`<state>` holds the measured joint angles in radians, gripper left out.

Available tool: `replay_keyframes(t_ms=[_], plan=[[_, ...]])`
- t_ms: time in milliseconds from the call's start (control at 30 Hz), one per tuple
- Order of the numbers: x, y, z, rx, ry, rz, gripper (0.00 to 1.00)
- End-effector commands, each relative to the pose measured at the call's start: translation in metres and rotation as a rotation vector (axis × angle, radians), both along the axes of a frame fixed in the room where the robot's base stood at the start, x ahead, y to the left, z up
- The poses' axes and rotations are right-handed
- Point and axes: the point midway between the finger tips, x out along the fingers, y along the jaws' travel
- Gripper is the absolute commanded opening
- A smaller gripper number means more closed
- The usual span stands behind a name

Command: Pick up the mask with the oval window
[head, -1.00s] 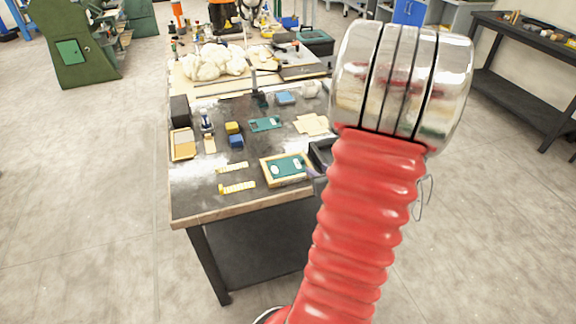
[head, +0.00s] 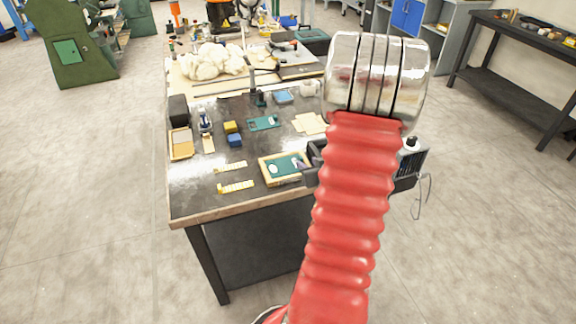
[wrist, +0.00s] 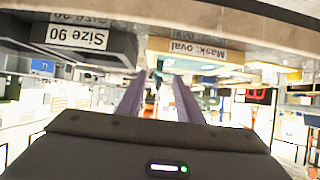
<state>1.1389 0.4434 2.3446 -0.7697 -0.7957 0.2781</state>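A green plate with light openings (head: 285,164) lies in a shallow wooden frame (head: 265,178) at the front right of the dark table. A second green plate (head: 264,123) lies farther back; its opening is too small to identify. In the wrist view, upside down, a label reading "Mask: oval" (wrist: 187,49) is on a tan edge above the finger tips. My gripper (head: 299,165) is at the right side of the wooden frame, partly hidden by my red arm. Contact cannot be told.
A "Size 90" label (wrist: 78,37) is on a dark block beside the mask label. Yellow strips (head: 236,187), blue and yellow blocks (head: 235,140), tan sheets (head: 310,124) and a wooden tray (head: 181,144) are on the table. The front left corner is clear.

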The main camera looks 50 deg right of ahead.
Motion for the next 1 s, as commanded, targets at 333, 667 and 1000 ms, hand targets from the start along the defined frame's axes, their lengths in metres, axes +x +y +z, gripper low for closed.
replay_keyframes(t_ms=[333, 667, 1000], plan=[[0.011, -0.006, -0.007, 0.001, 0.001, 0.000, 0.33], [0.019, -0.011, -0.010, 0.000, 0.000, 0.001, 0.33], [0.050, -0.029, -0.026, 0.001, 0.001, 0.002, 0.33]])
